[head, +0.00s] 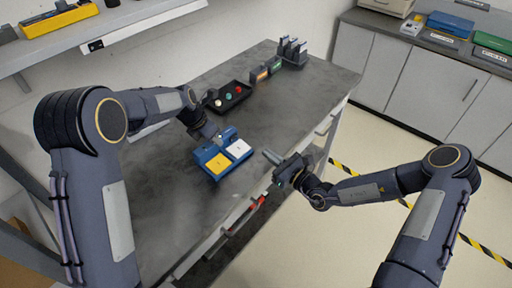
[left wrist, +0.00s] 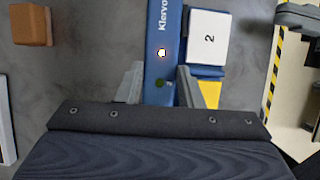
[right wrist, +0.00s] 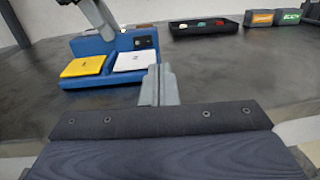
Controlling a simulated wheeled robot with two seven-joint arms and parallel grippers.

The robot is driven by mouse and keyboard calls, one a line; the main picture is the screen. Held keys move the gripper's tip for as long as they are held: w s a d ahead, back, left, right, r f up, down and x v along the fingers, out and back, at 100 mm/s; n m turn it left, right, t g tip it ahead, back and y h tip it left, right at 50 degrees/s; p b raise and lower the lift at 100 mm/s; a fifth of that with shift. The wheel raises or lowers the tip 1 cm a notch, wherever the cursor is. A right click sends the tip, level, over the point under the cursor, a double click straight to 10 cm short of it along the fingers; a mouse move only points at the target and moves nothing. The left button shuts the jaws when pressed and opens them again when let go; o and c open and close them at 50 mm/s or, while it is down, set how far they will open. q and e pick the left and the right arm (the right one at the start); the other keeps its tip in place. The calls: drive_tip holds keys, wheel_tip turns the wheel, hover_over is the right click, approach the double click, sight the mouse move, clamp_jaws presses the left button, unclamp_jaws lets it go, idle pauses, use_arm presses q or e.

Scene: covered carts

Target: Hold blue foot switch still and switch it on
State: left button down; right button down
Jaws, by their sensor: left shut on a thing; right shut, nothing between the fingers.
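The blue foot switch (head: 229,133) sits on the grey table with a yellow pedal (head: 216,164) and a white pedal (head: 238,149). In the left wrist view the white pedal (left wrist: 208,38) is marked 2; beside it on the blue body (left wrist: 153,70) one lamp (left wrist: 161,53) glows and another (left wrist: 159,84) is dark. My left gripper (left wrist: 158,88) is shut on the rear blue body, one finger each side. My right gripper (head: 270,156) is shut and empty, right of the switch near the table edge. In the right wrist view its fingers (right wrist: 159,84) appear just in front of the white pedal (right wrist: 133,61).
A black tray (head: 246,90) with small coloured round pieces stands behind the switch. Small labelled boxes (head: 259,74) and a dark rack (head: 292,52) stand farther back. The table around the switch is clear. Yellow-black tape (head: 345,168) marks the floor at right.

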drive_tip(key=shift+v, duration=1.15)
drive_tip(key=shift+w+d, duration=0.1)
drive_tip(key=shift+d, duration=0.05)
use_arm(q)
drive_tip(key=c, duration=0.9)
unclamp_jaws()
